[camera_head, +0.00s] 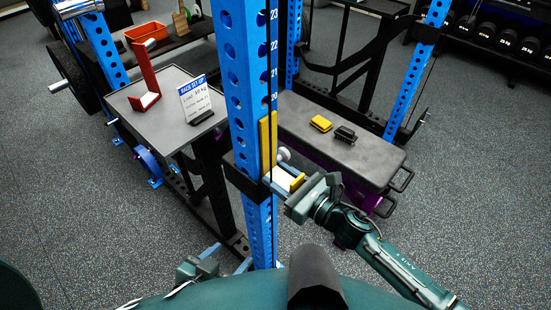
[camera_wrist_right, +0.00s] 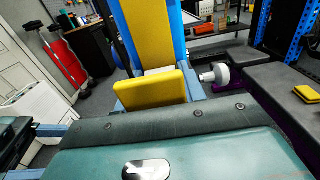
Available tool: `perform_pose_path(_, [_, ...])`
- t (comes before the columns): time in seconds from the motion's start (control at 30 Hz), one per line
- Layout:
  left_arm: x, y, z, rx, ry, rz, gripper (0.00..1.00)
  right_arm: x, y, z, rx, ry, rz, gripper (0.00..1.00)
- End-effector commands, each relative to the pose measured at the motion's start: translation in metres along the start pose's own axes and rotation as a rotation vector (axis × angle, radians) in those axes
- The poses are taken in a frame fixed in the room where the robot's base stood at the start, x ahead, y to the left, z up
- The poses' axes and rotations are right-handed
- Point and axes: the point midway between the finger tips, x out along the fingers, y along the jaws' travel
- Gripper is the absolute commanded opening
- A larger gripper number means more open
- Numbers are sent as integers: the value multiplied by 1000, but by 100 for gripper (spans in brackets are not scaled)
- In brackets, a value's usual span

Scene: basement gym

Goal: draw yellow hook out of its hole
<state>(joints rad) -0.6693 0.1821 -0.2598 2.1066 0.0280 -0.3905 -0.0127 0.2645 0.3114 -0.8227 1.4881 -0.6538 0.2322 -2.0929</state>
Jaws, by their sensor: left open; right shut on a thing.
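The yellow hook (camera_head: 266,140) is on the blue upright (camera_head: 240,60), its tall yellow back plate flat along the post face. Its lip (camera_head: 297,182) points out toward my right arm. My right gripper (camera_head: 283,184) is shut on the hook low down, with one pale blue finger on each side. In the right wrist view the lip (camera_wrist_right: 150,91) stands between the fingers, with the back plate (camera_wrist_right: 149,32) behind it against the post. The hole behind the hook is hidden. My left gripper (camera_head: 223,258) is open and empty at the lower left, apart from the post.
A grey table (camera_head: 178,80) at left holds a red hook (camera_head: 146,82) and a sign card (camera_head: 195,97). A black bench (camera_head: 340,155) at right holds a yellow block (camera_head: 321,123) and a black block (camera_head: 345,133). A white knob (camera_wrist_right: 214,74) sits beside the hook. Floor at right is clear.

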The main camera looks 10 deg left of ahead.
Motion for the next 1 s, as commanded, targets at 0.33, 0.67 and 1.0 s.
perform_pose_path(0.33, [0,2,-1,-5,1,2,62,0,0,0,0,0,0,1])
perform_pose_path(0.67, [0,2,-2,-5,2,3,62,-5,0,3,-1,-6,1,0])
perform_pose_path(1.0, [-1,2,-3,-5,2,3,62,-24,0,2,0,-5,0,0])
